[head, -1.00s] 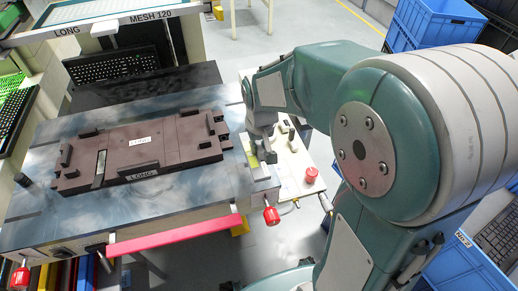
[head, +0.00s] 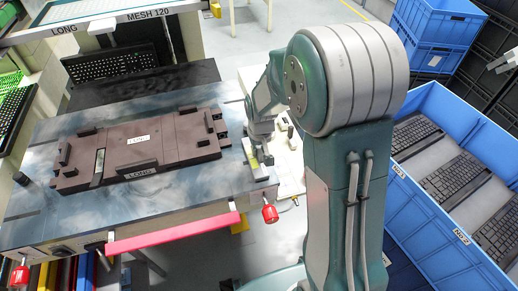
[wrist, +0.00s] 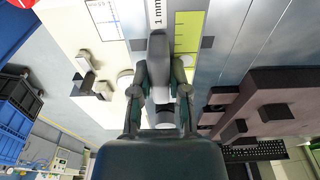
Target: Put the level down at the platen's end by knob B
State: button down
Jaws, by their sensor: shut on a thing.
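My gripper (head: 262,143) is over the right end of the platen (head: 215,185), its fingers pointing down. In the wrist view my gripper (wrist: 159,80) is shut on a narrow grey piece, which I take as the level (wrist: 158,48). Its far end lies over a white strip marked "1 mm" and a yellow-green scale (wrist: 190,35). I cannot tell whether the level touches the surface. A red knob (head: 269,213) is at the platen's front right corner, and another red knob (head: 20,275) is at the front left. No knob letter is readable.
A brown fixture (head: 140,145) marked LONG covers the platen's middle. A cream side shelf (head: 290,165) with small parts adjoins the right end. A pink bar (head: 175,233) runs along the front. A blue crate (head: 420,215) with keyboards stands at the right.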

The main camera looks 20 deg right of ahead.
aim_at(260, 152)
jog(key=shift+f, duration=0.1)
jog(key=c, duration=0.6)
grip_release()
jog(key=shift+a, duration=0.1)
notch_tip(260, 152, up, 12)
jog(key=s+f, duration=0.1)
jog(key=s+r+t, duration=0.1)
jog(key=s+r, duration=0.2)
jog(key=s, duration=0.3)
jog(key=s+r+t, duration=0.1)
jog(key=s+r, duration=0.3)
jog(key=s, duration=0.3)
jog(key=s+r+t, duration=0.2)
jog(key=s+r, duration=0.1)
jog(key=s, duration=0.4)
jog(key=shift+s+a+r, duration=0.25)
jog(key=shift+r, duration=0.05)
